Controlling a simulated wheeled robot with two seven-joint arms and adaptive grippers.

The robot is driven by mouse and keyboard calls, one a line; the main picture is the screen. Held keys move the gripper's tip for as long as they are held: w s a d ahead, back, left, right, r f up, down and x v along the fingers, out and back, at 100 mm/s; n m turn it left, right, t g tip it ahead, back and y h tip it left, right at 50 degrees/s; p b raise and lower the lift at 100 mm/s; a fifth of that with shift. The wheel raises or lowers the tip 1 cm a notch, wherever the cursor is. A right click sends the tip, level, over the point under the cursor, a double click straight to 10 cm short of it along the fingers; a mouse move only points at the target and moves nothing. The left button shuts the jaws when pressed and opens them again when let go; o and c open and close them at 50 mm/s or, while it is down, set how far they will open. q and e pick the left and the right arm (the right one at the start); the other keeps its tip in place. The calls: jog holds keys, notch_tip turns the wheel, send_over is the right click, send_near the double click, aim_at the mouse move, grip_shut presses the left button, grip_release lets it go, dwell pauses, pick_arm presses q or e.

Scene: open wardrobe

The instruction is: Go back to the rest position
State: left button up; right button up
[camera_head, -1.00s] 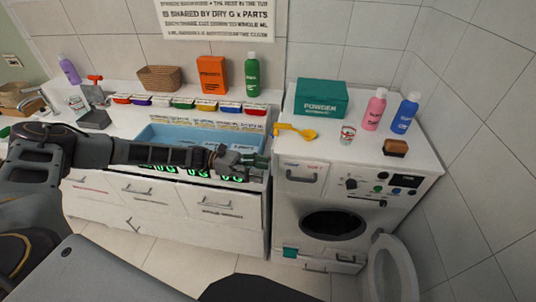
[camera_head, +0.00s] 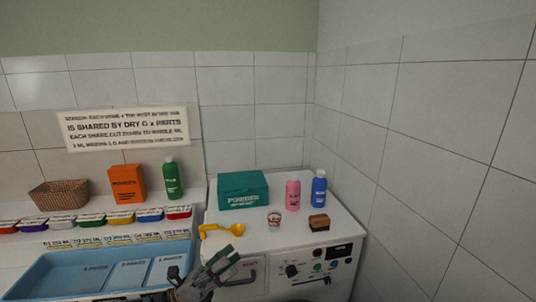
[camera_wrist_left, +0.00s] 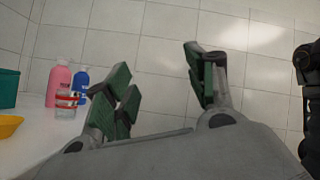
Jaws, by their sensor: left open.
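My left gripper (camera_head: 222,262) shows at the bottom of the head view, in front of the counter and washing machine. Its green-padded fingers are spread apart with nothing between them, as the left wrist view (camera_wrist_left: 160,72) also shows. My right gripper is not in view. The washing machine (camera_head: 310,245) carries a teal powder box (camera_head: 243,190), a yellow scoop (camera_head: 222,229), a small clear cup (camera_head: 274,221), a pink bottle (camera_head: 293,192), a blue bottle (camera_head: 319,188) and a brown sponge-like block (camera_head: 319,223). The gripper looks clear of these items.
A blue divided tray (camera_head: 70,268) sits at lower left. Behind it are several coloured-lid containers (camera_head: 90,219), a wicker basket (camera_head: 59,195), an orange box (camera_head: 127,184) and a green bottle (camera_head: 171,178). A tiled wall (camera_head: 420,170) bounds the right side.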

pick_arm(q)
notch_tip(320, 180, up, 5)
jog(key=w+n+t+y, duration=0.2)
jog(key=n+t+y, duration=1.85)
jog(key=n, duration=0.75)
jog(key=s+a+f+n+g+y, duration=0.2)
jog(key=a+f+n+g+y, duration=0.6)
jog(key=f+n+g+y, duration=0.5)
jog(key=s+a+f+n+g+h, duration=0.1)
jog(key=s+a+f+g+h, duration=0.1)
jog(key=s+f+g+h, duration=0.6)
jog(key=s+a+f+n+g+h, duration=0.1)
jog(key=s+a+f+g+h, duration=0.15)
jog(key=s+f, duration=0.65)
jog(key=s+f+g+b, duration=0.1)
jog(key=s+f, duration=0.1)
jog(key=f, duration=1.4)
jog(key=s+f+g+b, duration=0.1)
jog(key=s+f, duration=0.2)
jog(key=f, duration=1.3)
jog(key=s+a+f+g+y+b, duration=0.1)
jog(key=s+a+f, duration=0.2)
jog(key=s+f, duration=1.8)
jog(key=shift+s+f, duration=0.35)
jog(key=shift+s, duration=0.2)
